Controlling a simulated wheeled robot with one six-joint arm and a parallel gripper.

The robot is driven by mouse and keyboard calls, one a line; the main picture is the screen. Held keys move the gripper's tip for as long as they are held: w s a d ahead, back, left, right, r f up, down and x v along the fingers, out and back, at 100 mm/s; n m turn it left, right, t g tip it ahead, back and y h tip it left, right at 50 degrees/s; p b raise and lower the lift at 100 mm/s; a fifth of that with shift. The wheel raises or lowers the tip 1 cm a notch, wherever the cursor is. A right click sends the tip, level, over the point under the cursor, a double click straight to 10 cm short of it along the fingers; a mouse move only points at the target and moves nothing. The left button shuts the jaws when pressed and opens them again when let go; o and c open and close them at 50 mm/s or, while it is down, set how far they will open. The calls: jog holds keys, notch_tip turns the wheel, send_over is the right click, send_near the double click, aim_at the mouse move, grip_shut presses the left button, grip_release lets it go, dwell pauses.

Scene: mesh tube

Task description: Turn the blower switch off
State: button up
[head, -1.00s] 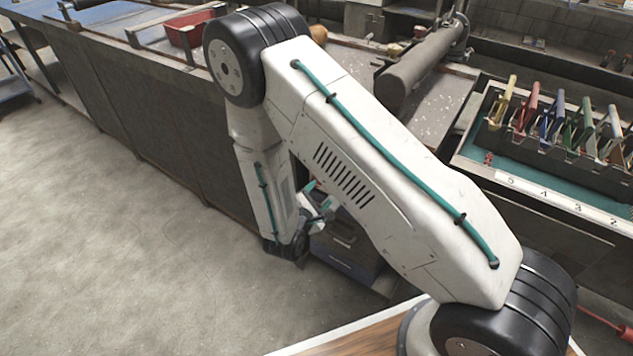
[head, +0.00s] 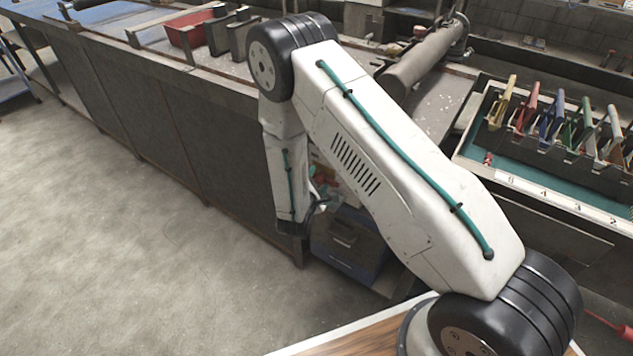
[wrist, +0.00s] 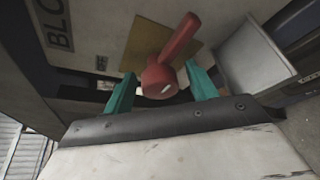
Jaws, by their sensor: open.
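The blower switch has a red lever (wrist: 178,42) with a round red hub, in front of a tan plate (wrist: 142,42) in the wrist view. The lever slants up and to the right from its hub. Dark letters reading "BLO" show on the panel (wrist: 58,22) at upper left. My gripper (wrist: 160,72) is open, with one teal finger on each side of the red hub. I cannot tell whether either finger touches it. In the head view my arm mostly hides the gripper and the switch.
A blue drawer box (head: 345,252) stands low, close to my wrist. A long dark bench (head: 150,125) runs along the back, with a red bin (head: 186,30) on it. A rack of coloured-handled tools (head: 560,125) is at right. The floor at left is clear.

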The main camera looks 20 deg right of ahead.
jog(key=c, duration=1)
jog(key=n+g, duration=0.2)
jog(key=n, duration=0.1)
jog(key=shift+n+h, duration=0.3)
jog(key=n+g+h, duration=0.1)
jog(key=n+g, duration=0.1)
jog(key=n, duration=0.1)
jog(key=n+g+h, duration=0.1)
jog(key=n, duration=0.2)
jog(key=shift+f+g, duration=0.1)
jog(key=shift+g, duration=0.2)
jog(key=shift+s+n+g+h, duration=0.1)
jog(key=shift+n+g+h, duration=0.65)
jog(key=shift+n, duration=0.65)
jog(key=shift+h, duration=0.25)
